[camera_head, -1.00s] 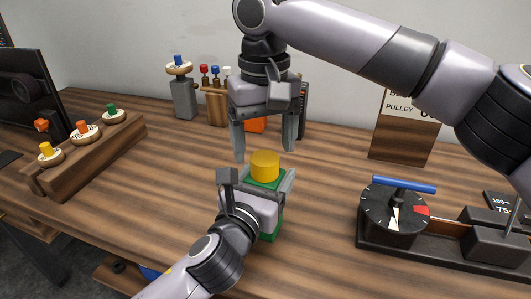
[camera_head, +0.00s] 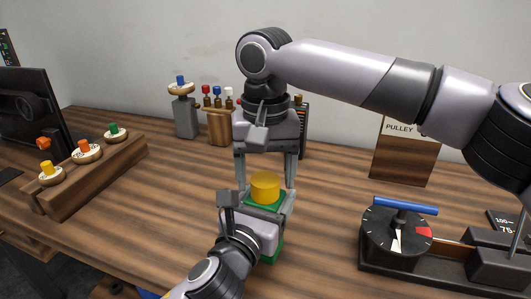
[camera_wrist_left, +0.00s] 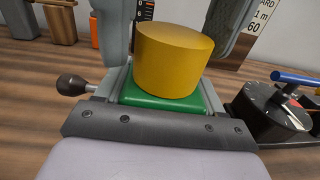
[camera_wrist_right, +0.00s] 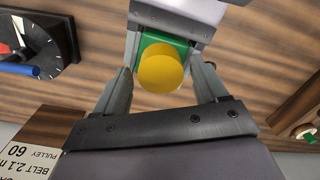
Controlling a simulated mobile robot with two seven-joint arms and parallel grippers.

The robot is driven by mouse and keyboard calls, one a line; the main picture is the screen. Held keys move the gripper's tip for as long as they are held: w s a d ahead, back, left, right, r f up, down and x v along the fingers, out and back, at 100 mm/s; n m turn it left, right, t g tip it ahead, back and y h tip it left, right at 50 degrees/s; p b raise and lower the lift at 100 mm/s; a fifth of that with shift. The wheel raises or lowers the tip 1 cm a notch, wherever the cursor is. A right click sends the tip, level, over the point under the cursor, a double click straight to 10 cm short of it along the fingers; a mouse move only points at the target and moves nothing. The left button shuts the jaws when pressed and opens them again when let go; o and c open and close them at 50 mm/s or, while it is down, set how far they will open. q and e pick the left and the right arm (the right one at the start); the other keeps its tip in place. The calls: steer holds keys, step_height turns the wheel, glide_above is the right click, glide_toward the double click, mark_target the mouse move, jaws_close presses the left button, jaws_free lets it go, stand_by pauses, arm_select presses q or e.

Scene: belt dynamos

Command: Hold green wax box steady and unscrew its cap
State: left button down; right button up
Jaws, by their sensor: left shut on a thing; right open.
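The green wax box (camera_head: 272,250) stands on the wooden table with its round yellow cap (camera_head: 265,187) on top. The cap also shows in the left wrist view (camera_wrist_left: 172,60) and the right wrist view (camera_wrist_right: 160,68). My left gripper (camera_head: 258,205) is shut on the green box from the near side, below the cap, and hides much of it. My right gripper (camera_head: 266,182) points straight down over the cap. It is open, with one finger on each side of the cap and a gap showing in the right wrist view.
A black dial device with a blue handle (camera_head: 404,204) stands to the right. A wooden rack with coloured knobs (camera_head: 90,165) is at the left. A pulley sign (camera_head: 403,155) and small stands (camera_head: 185,115) are at the back.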

steer(key=shift+f, duration=0.75)
steer(key=c, duration=1.1)
steer(key=shift+n, duration=1.7)
steer(key=o, duration=1.2)
